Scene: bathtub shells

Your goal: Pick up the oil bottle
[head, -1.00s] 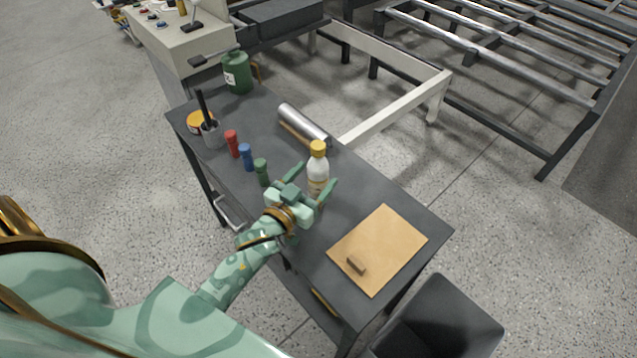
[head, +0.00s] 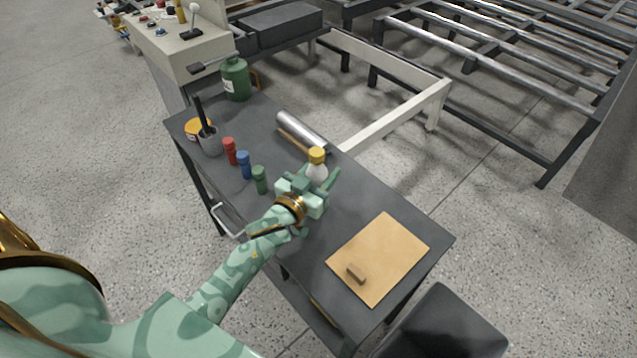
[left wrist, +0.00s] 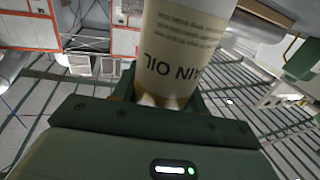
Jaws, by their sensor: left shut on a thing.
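The oil bottle (head: 317,171) is white with a yellow cap and stands upright over the dark table in the head view. Its lower part is hidden behind my left gripper (head: 320,182). In the left wrist view the bottle (left wrist: 183,45) fills the space between the fingers, with upside-down lettering that includes "OIL". My left gripper is shut on the bottle. Whether the bottle's base touches the table is hidden. My right gripper is not in view.
On the dark table (head: 365,195) stand red (head: 230,151), blue (head: 244,164) and green (head: 260,179) small bottles left of my gripper. A silver roll (head: 301,131) lies behind. A tan board (head: 385,250) with a small brown block (head: 356,273) lies at the right. A green can (head: 236,80) stands at the far end.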

